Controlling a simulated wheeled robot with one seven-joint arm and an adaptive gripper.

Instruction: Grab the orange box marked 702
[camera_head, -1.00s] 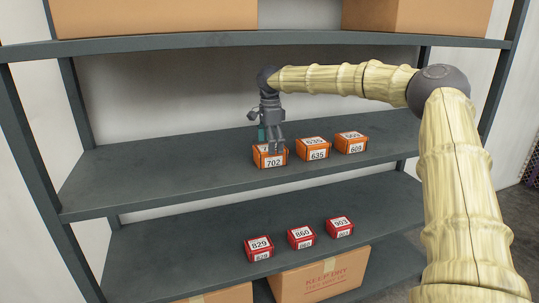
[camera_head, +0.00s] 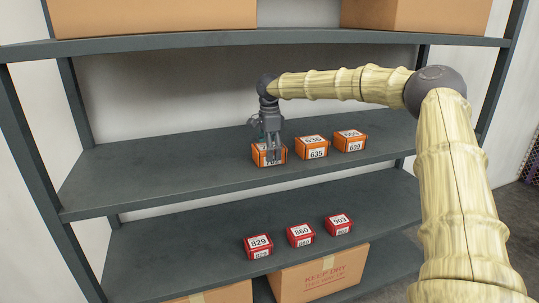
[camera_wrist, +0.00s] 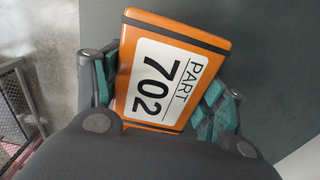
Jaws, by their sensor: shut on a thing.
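The orange box marked 702 (camera_head: 260,161) sits at the left end of the row of orange boxes on the middle shelf. My gripper (camera_head: 272,155) reaches down over it from above, with its fingers across the box and hiding part of its label. In the wrist view the box (camera_wrist: 165,75) shows its white "PART 702" label between the teal finger pads of my gripper (camera_wrist: 160,95). The gripper is shut on the box. Whether the box is clear of the shelf I cannot tell.
Orange boxes 635 (camera_head: 312,147) and 609 (camera_head: 350,141) stand to the right on the middle shelf (camera_head: 160,180). Red boxes 829 (camera_head: 258,246), 860 (camera_head: 300,235) and 903 (camera_head: 338,224) are on the shelf below. The upper shelf (camera_head: 300,38) runs above my arm.

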